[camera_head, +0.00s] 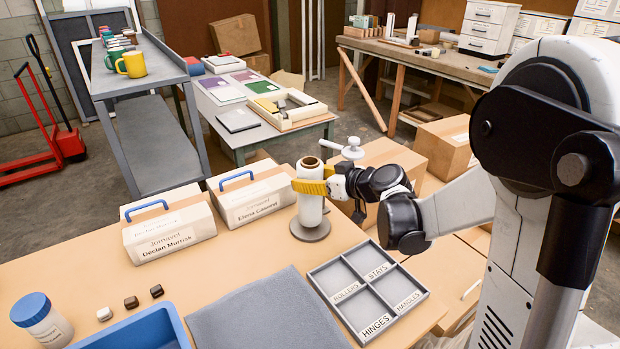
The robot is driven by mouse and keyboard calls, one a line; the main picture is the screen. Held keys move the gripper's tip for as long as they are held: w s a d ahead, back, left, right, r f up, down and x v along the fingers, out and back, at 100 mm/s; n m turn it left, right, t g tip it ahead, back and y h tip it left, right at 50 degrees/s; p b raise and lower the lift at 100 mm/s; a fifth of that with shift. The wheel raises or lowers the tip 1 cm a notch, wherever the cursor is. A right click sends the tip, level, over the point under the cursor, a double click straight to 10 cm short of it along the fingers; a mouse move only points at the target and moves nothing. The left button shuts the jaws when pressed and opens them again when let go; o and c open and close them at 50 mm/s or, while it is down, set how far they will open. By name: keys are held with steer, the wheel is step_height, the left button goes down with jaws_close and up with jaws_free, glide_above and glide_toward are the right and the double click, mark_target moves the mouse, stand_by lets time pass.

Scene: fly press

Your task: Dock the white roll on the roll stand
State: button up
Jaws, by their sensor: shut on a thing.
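The white roll (311,209) is upright near the back of the tan table, with its brown core (311,162) showing at the top. The roll stand's round grey base (310,233) is directly under the roll in the picture. I cannot tell whether the roll rests on the base or hangs just above it. My gripper (311,187) reaches in from the right, with its yellow fingers shut around the upper part of the roll. The fingers and the roll hide any post of the stand.
Two white boxes with blue handles (168,226) (252,196) stand left of the stand. A grey four-compartment tray (396,318) lies in front. A grey mat (262,315), blue bin (140,332) and blue-lidded jar (42,320) are front left. Cardboard boxes (445,145) stand behind my arm.

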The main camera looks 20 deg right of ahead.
steer(key=shift+f+b, duration=0.5)
steer(key=shift+f, duration=0.1)
steer(key=o, duration=1.1)
steer(key=p+v, duration=0.3)
steer(key=v, duration=0.8)
